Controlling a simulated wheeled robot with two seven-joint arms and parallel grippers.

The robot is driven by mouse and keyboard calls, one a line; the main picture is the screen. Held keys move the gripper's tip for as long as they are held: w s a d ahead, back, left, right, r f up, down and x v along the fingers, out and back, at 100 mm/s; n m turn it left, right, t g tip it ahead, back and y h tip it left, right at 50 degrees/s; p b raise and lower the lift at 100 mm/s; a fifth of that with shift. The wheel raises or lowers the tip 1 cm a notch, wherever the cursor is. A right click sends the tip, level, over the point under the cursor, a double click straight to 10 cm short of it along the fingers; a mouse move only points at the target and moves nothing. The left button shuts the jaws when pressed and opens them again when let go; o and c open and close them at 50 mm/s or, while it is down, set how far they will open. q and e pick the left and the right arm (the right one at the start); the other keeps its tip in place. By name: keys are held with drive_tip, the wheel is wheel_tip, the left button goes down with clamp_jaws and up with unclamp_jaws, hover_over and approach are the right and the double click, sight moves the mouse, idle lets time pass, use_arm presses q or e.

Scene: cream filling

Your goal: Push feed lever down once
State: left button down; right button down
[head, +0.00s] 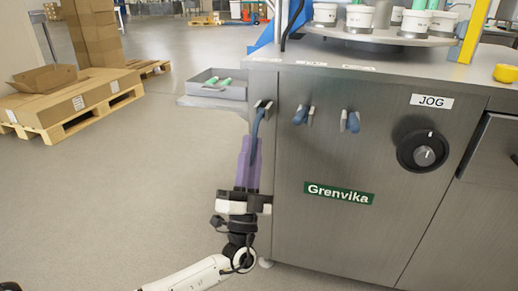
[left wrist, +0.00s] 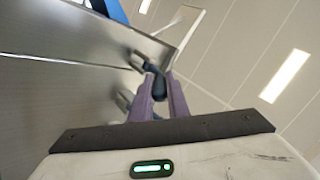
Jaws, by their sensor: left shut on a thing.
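Three blue-handled levers are on the front of the steel machine: a left lever (head: 257,121), a middle lever (head: 300,116) and a right lever (head: 350,122). The labels on the edge above are too small to read, so I cannot tell which one is named feed. My left gripper (head: 251,147), with purple fingers pointing up, is shut on the handle of the left lever at the machine's left corner. The fingers hide part of that handle. In the left wrist view the blue handle (left wrist: 157,83) sits between the fingertips. My right gripper is not in view.
A round JOG knob (head: 422,151) is at the right of the panel. White tubs (head: 359,17) stand on a turntable on top. The floor at left is clear up to the pallets (head: 75,114).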

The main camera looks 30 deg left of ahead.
use_arm(q)
drive_tip(key=shift+w+a, duration=0.1)
idle(0.3)
drive_tip(key=c, duration=1.7)
unclamp_jaws()
drive_tip(key=shift+f, duration=0.1)
drive_tip(key=v, duration=1)
drive_tip(key=shift+f, duration=0.1)
